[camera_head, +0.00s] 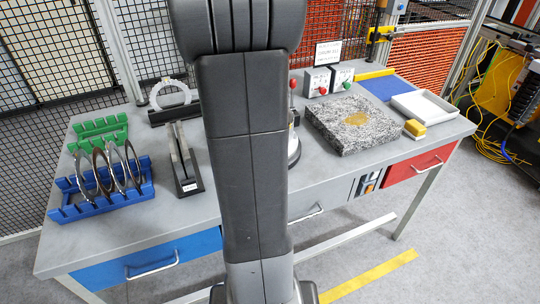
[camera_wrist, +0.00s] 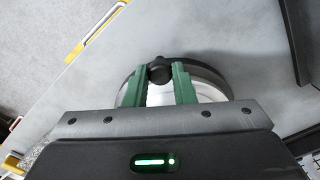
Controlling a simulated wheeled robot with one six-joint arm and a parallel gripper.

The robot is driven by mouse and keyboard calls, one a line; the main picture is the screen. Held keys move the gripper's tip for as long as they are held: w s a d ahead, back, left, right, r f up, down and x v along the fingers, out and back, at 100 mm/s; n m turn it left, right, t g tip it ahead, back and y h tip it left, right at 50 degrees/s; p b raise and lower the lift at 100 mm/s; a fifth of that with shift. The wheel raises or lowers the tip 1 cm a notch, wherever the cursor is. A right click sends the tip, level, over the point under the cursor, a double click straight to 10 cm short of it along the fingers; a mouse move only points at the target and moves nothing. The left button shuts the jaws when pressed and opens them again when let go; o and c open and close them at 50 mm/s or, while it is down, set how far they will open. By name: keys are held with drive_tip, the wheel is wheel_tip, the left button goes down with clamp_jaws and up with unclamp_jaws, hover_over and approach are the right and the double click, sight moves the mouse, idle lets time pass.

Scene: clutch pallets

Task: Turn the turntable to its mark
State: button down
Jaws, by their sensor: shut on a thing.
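In the wrist view the turntable (camera_wrist: 208,88) is a round disc with a pale metallic face and a dark rim, lying on the grey bench top. A black knob (camera_wrist: 160,63) stands at its far edge. My gripper (camera_wrist: 160,77) has two green fingers, one on each side of the knob, and is shut on it. The fingers and gripper body hide much of the disc. I cannot make out the mark. In the head view my arm hides the gripper and most or all of the turntable.
A red-topped lever on a round base (camera_head: 294,149) shows beside my arm. A granite plate (camera_head: 340,137) and white tray (camera_head: 425,107) are right. A black slotted stand (camera_head: 187,184), blue rack (camera_head: 100,204) with rings and green rack (camera_head: 98,128) are left.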

drive_tip(key=shift+w+a+m, duration=0.15)
drive_tip(key=shift+a+m, duration=0.4)
drive_tip(key=shift+a, duration=0.1)
drive_tip(key=shift+w+a+m, duration=0.15)
drive_tip(key=shift+a+m, duration=0.4)
drive_tip(key=shift+a, duration=0.05)
drive_tip(key=c, duration=1.2)
unclamp_jaws()
wheel_tip(320, 180, up, 14)
drive_tip(key=shift+f, duration=0.1)
